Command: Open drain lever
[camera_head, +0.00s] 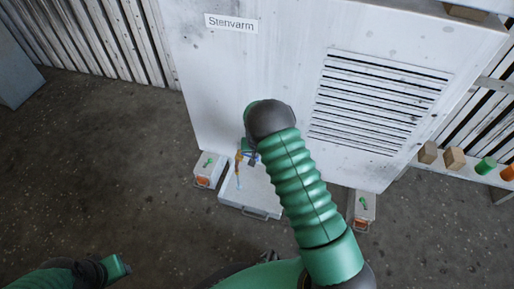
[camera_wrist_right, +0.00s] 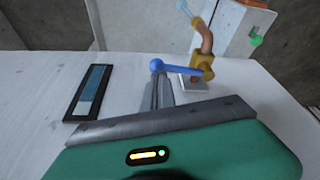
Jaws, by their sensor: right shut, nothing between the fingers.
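The blue drain lever (camera_wrist_right: 180,69) has a round ball end and joins a brass valve (camera_wrist_right: 203,62) with a copper pipe in the right wrist view. In the head view the valve's copper pipe (camera_head: 238,161) shows small, low at the front of the white housing (camera_head: 290,60). My right gripper (camera_wrist_right: 164,88) is shut and empty, its fingertips close to the lever's ball end. I cannot tell whether they touch. In the head view my right gripper (camera_head: 249,153) is mostly hidden behind its arm. My left gripper (camera_head: 118,268) is at the lower left, away from the housing; its fingers are unclear.
A shallow grey tray (camera_head: 262,211) lies on the floor below the valve. Small boxes with green knobs stand left (camera_head: 208,170) and right (camera_head: 364,207). A dark-framed gauge (camera_wrist_right: 90,92) is left of the lever. A shelf (camera_head: 445,172) with blocks and cylinders is right. Floor at left is clear.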

